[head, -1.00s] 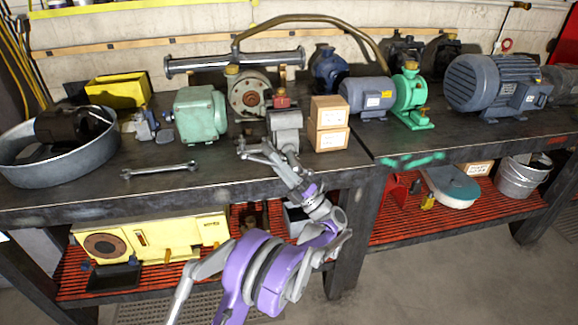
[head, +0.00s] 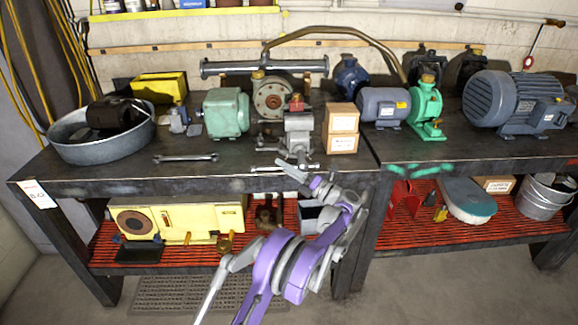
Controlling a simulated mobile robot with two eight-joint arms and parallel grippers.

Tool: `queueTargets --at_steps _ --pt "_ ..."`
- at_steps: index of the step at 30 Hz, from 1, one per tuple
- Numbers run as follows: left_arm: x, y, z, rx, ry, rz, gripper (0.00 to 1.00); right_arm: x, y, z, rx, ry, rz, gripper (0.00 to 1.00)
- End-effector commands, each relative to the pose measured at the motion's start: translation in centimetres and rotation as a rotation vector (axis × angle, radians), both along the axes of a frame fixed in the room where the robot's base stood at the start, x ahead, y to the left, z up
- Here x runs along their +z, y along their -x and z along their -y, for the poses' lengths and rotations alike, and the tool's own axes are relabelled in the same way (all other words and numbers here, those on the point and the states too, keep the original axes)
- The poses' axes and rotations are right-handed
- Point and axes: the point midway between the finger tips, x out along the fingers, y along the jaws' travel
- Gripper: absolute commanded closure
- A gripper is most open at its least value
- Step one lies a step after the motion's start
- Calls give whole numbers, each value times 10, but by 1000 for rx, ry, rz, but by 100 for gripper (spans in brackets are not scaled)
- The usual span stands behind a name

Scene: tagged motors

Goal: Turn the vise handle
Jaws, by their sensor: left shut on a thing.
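The grey vise (head: 298,130) stands at the front edge of the workbench, in the middle of the head view, with a red piece on top. My left gripper (head: 284,166) is low at the vise's front, just over the bench edge. It is shut on the vise handle (head: 265,168), a thin light bar whose far parts blend with the gripper. The fingers hide much of the handle, so its exact angle is hard to tell. My right gripper is not in view.
Two stacked cardboard boxes (head: 342,128) stand close to the right of the vise. A wrench (head: 186,158) lies to the left, with a green motor (head: 226,112) behind it. A yellow machine (head: 178,220) sits on the red lower shelf.

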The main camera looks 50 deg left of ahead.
Motion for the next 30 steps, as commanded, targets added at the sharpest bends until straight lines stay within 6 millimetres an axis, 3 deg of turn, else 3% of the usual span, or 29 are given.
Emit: queueTargets --at_steps 8,30 --pt "-9 -6 -10 -12 141 181 100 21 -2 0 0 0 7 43" --pt "-41 -23 4 -14 562 745 100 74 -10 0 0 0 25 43"
